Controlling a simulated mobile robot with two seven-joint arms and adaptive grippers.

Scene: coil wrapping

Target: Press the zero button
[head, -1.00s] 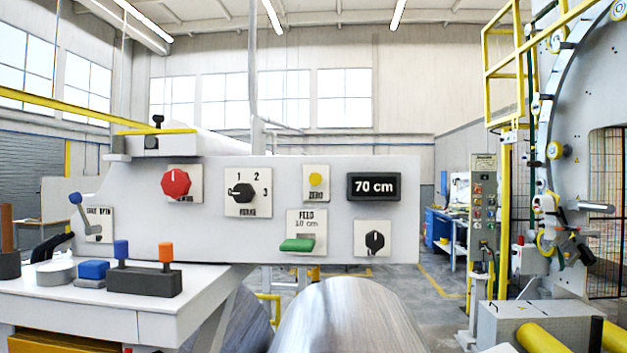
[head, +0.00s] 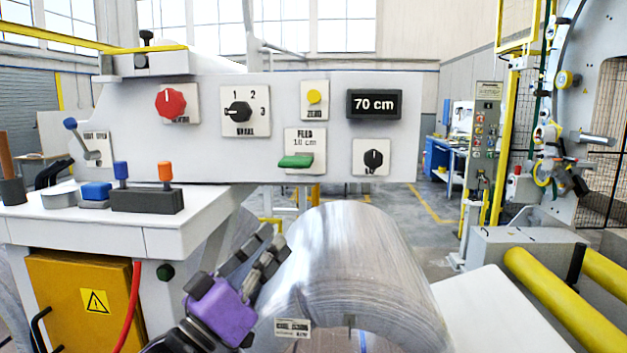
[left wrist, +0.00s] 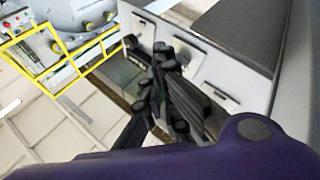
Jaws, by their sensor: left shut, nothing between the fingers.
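The zero button (head: 314,96) is a round yellow button on a cream plate labelled ZERO. It sits on the grey control panel (head: 215,150), left of the dark display (head: 374,104), which reads 70 cm. My left gripper (head: 275,240), with a purple body and dark fingers, is shut and empty. It is low in the head view, below the panel and apart from the button, in front of the metal coil's left side. In the left wrist view its dark fingers (left wrist: 165,75) show beside grey machine surfaces; I cannot make out the button there. My right gripper is not in view.
The panel also carries a red knob (head: 171,103), a brake selector (head: 239,111), a green feed lever (head: 296,161) and a black knob (head: 373,157). The shiny coil (head: 350,260) stands below. A white table (head: 150,215) with small controls is at left.

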